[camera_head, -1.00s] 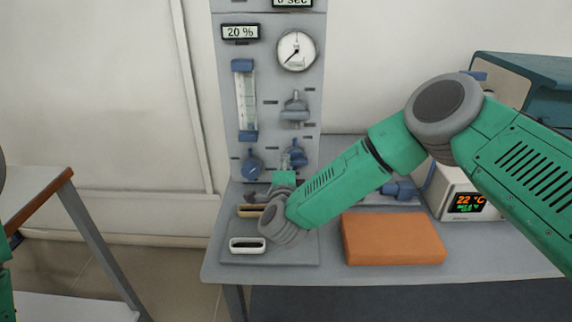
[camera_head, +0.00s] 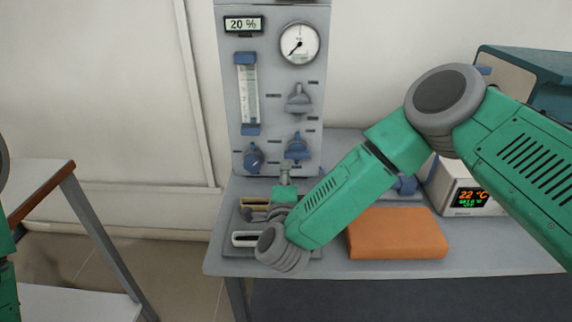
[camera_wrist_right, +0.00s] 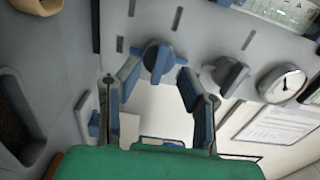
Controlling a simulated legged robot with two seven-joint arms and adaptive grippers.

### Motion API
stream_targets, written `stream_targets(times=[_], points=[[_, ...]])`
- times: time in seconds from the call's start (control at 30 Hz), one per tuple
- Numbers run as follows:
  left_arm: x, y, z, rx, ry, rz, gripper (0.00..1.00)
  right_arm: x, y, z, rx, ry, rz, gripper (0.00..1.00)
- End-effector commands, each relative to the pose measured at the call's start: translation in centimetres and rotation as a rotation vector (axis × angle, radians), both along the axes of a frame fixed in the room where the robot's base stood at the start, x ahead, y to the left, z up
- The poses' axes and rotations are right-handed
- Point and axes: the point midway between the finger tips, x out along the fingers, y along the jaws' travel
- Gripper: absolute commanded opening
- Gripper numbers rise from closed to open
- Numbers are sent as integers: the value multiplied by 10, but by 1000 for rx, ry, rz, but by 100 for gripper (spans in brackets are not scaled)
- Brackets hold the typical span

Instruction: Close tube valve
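The grey panel holds a blue valve knob (camera_head: 298,147) low on its right side. A grey valve knob (camera_head: 299,99) sits above it and a round blue knob (camera_head: 253,157) to its left. My right gripper (camera_head: 285,171) is just below and in front of the blue valve in the head view, partly hidden by my wrist. In the right wrist view the gripper (camera_wrist_right: 150,78) is open and empty. The blue valve (camera_wrist_right: 158,57) shows beyond and between its fingers, apparently untouched. The grey valve (camera_wrist_right: 230,74) is to its right. My left gripper is out of view.
A gauge (camera_head: 299,43) and flow tube (camera_head: 248,94) are higher on the panel. Tan (camera_head: 252,202) and white (camera_head: 242,239) holders lie below. An orange block (camera_head: 396,234) and a furnace (camera_head: 466,193) are to the right. A separate table (camera_head: 42,192) stands left.

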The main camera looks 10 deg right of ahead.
Motion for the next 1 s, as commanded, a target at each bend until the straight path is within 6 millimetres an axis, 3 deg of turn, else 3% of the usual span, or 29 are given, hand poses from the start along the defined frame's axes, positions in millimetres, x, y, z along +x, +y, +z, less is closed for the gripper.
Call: stream_targets(times=[0.1,0.3,1.0], points=[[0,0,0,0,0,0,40,-22,8,-1,0,4,3,34],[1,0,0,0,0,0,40,-44,14,-2,-1,4,2,34],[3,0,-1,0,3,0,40,-47,15,-1,0,2,0,34]])
